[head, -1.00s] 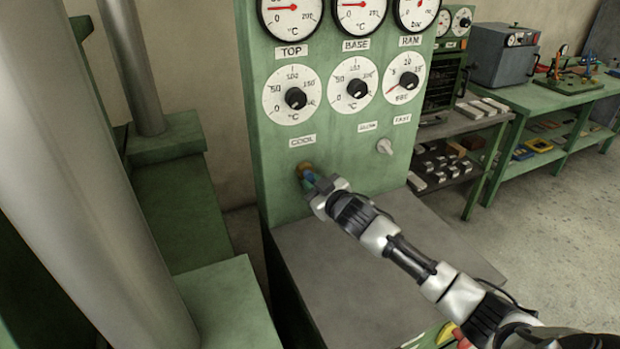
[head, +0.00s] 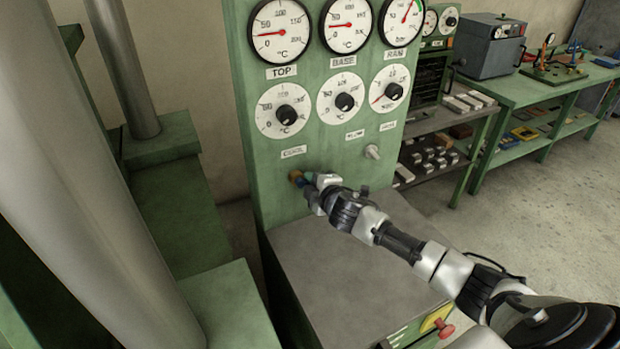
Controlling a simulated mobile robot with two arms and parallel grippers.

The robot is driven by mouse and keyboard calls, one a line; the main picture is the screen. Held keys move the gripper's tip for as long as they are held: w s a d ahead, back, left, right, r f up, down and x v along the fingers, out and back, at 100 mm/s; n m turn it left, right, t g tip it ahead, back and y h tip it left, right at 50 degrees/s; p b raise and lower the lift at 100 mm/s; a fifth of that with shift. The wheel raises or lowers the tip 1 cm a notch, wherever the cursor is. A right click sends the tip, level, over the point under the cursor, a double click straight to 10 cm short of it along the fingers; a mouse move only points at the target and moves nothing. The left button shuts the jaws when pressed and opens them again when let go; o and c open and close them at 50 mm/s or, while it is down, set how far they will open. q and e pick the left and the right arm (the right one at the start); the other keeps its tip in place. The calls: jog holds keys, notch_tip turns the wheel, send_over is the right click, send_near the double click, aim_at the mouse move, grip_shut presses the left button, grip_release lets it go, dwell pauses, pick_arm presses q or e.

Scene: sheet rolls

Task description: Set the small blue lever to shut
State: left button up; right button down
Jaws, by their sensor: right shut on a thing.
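The small blue lever (head: 307,178) shows only in part at the lower front of the green panel (head: 264,195), below the COOL label (head: 293,152). It sits on a brass-coloured valve fitting (head: 295,176). My right gripper (head: 313,187) reaches in from the lower right and is shut on the lever. The gripper's fingers hide most of the lever, so its exact angle is hard to tell. My left gripper is not in view.
Three dials with black knobs (head: 344,102) and gauges (head: 281,31) are above. A small grey switch (head: 372,151) is right of the gripper. A grey tabletop (head: 340,265) lies below, with a red button (head: 445,331) at its front. Large grey columns (head: 85,190) stand at left.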

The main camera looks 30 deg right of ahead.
jog(key=shift+r+n+h+p, duration=0.25)
jog(key=shift+n+p, duration=0.15)
jog(key=shift+n, duration=0.25)
jog(key=shift+r+n+h+p, duration=0.2)
jog(key=shift+n+p, duration=0.15)
jog(key=shift+n, duration=0.3)
jog(key=shift+d, duration=0.1)
jog(key=c, duration=1.1)
grip_release()
jog(key=shift+c, duration=0.2)
jog(key=shift+s, duration=0.15)
jog(key=s+r+b, duration=0.1)
jog(key=s+r, duration=0.1)
jog(key=s, duration=0.8)
jog(key=shift+s+a+b, duration=0.2)
jog(key=shift+a+b, duration=0.15)
jog(key=shift+b, duration=0.05)
